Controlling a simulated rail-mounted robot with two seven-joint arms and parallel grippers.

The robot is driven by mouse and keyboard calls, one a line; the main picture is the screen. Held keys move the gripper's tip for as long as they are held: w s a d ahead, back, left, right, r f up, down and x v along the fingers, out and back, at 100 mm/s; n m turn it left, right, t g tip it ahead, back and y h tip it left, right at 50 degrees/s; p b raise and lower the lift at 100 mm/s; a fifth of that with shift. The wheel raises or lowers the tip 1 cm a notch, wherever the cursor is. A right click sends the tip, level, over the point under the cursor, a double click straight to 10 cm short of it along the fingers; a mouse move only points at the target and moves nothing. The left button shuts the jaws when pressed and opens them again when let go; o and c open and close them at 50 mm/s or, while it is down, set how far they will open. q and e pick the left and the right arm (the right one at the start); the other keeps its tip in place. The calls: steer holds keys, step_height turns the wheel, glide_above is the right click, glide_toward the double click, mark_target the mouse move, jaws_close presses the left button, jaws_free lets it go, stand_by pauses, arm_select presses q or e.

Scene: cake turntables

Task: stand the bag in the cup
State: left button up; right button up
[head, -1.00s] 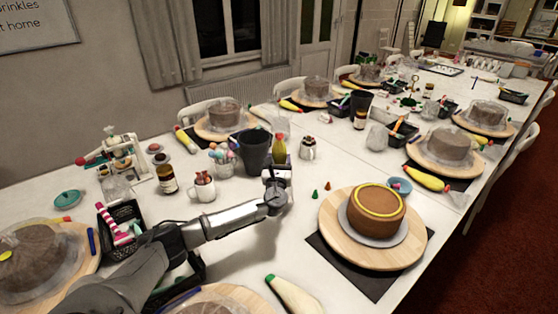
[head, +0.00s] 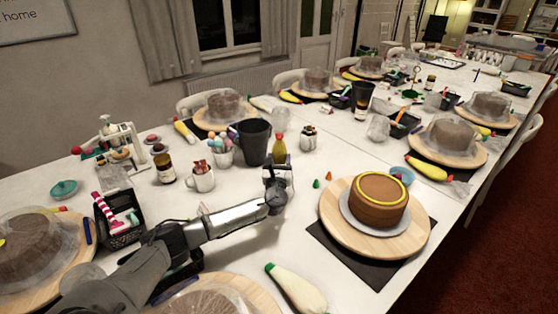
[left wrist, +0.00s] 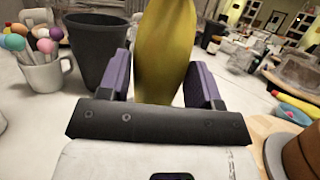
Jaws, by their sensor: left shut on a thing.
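The bag (head: 279,149) is a yellow piping bag with a reddish tip, standing upright just right of the cup in the head view. My left gripper (head: 277,171) is shut on its lower part. In the left wrist view the bag (left wrist: 166,45) rises between the two purple-padded fingers (left wrist: 165,82); its upper end is out of frame. The cup (head: 254,143) is dark grey, tall and open-topped, standing on the table. It shows left of the bag in the left wrist view (left wrist: 95,55). The bag is outside the cup. My right gripper is not in view.
A white mug of coloured cake pops (left wrist: 45,75) stands left of the cup. A mug (head: 201,180) and a brown bottle (head: 165,168) are further left. A brown cake (head: 378,203) on a wooden turntable (head: 340,226) is at right. Another piping bag (head: 297,288) lies in front.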

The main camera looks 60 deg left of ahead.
arm_select(q)
steer(key=shift+f+b, duration=0.3)
steer(key=shift+f, duration=0.15)
steer(key=o, duration=0.8)
steer(key=shift+c, duration=0.2)
steer(key=shift+o, duration=0.3)
steer(key=shift+o, duration=0.8)
